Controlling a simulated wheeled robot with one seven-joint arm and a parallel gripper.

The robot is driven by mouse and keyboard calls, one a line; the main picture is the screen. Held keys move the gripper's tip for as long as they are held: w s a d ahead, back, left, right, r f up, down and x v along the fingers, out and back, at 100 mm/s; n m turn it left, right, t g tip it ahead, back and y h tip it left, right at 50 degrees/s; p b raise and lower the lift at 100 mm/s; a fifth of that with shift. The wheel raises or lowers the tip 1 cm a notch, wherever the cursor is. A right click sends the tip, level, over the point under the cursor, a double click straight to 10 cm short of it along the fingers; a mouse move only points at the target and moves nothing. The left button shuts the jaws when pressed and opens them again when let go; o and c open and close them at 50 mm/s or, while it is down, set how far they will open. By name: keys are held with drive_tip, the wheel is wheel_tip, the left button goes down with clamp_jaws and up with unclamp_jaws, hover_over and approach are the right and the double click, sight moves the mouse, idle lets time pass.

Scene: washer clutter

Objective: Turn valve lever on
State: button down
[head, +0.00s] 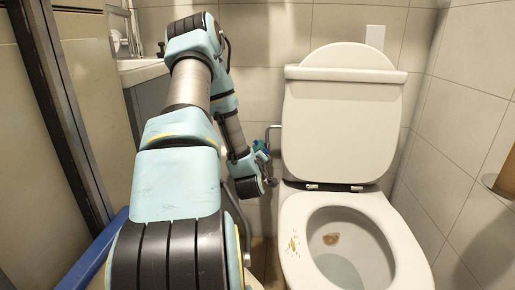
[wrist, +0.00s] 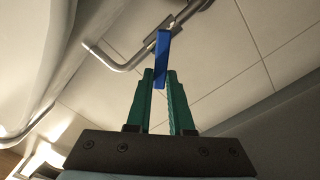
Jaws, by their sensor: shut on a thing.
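The valve lever (wrist: 163,45) is a flat blue handle on a bent metal pipe (wrist: 118,64) by the wall. My gripper (wrist: 160,75) has two green fingers, shut on the lower end of the blue lever in the wrist view. The upper part of the lever stands out beyond the fingertips, against the pipe fitting. In the head view my gripper (head: 262,151) is small, low by the wall just left of the toilet. Its fingers and the lever are hard to tell apart there, and my arm covers part of that area.
The toilet (head: 340,110) stands right of my gripper, seat cover raised and bowl open. A sink (head: 142,70) on a cabinet is at the back left. A dark door frame (head: 58,100) is on the left. A paper roll holder (head: 490,182) is on the right wall.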

drive_tip(key=shift+d, duration=0.1)
drive_tip(key=shift+d+r+m+b, duration=0.15)
drive_tip(key=shift+d+m, duration=0.3)
drive_tip(key=shift+m, duration=1)
drive_tip(key=shift+d+r+m+b, duration=0.15)
drive_tip(key=shift+d+m, duration=0.35)
drive_tip(key=shift+m, duration=0.9)
drive_tip(key=shift+d+r+m+b, duration=0.1)
drive_tip(key=shift+d+r+m, duration=0.25)
drive_tip(key=shift+m, duration=1.1)
drive_tip(key=shift+d+f, duration=0.1)
drive_tip(key=c, duration=0.8)
unclamp_jaws()
drive_tip(key=shift+s, duration=0.1)
drive_tip(key=s+p, duration=0.2)
drive_tip(key=s, duration=0.8)
drive_tip(key=shift+s+p, duration=0.3)
drive_tip(key=shift+w, duration=0.1)
